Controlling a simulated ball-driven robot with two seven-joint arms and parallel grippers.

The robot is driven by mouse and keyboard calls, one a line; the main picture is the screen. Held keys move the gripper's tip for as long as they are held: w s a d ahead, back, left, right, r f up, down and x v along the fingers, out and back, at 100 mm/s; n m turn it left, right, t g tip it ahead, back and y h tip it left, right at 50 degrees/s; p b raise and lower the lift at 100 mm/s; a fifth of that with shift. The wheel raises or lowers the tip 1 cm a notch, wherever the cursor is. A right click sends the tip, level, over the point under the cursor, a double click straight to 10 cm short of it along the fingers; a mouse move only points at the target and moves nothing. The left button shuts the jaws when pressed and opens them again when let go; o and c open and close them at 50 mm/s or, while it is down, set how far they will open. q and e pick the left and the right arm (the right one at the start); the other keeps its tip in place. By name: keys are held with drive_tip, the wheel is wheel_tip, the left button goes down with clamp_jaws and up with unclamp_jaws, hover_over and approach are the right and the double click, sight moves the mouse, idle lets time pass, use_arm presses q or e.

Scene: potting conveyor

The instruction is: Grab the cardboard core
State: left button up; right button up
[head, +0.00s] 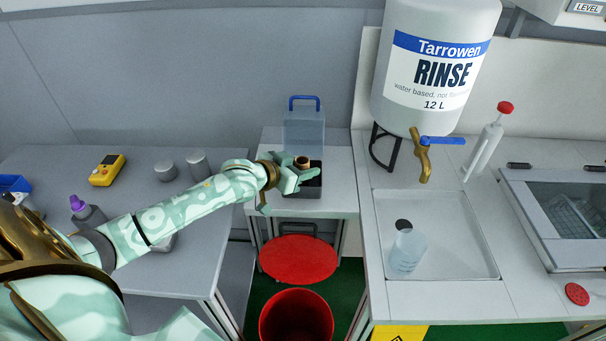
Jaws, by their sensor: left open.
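The cardboard core (302,161) is a small brown tube with a dark hollow top. It stands upright in a black open bin (314,190) on the small middle table. My left gripper (298,172), pale green, reaches in from the left and is open at the core. Its fingers cover the core's lower part, and I cannot tell whether the core is between them or behind them. My right gripper is not in view.
A clear container with a blue handle (304,130) stands behind the bin. Right are a rinse tank (435,70) and a sink tray (452,276) with a bottle (407,252).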

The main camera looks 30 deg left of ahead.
use_arm(q)
drive_tip(key=c, duration=0.7)
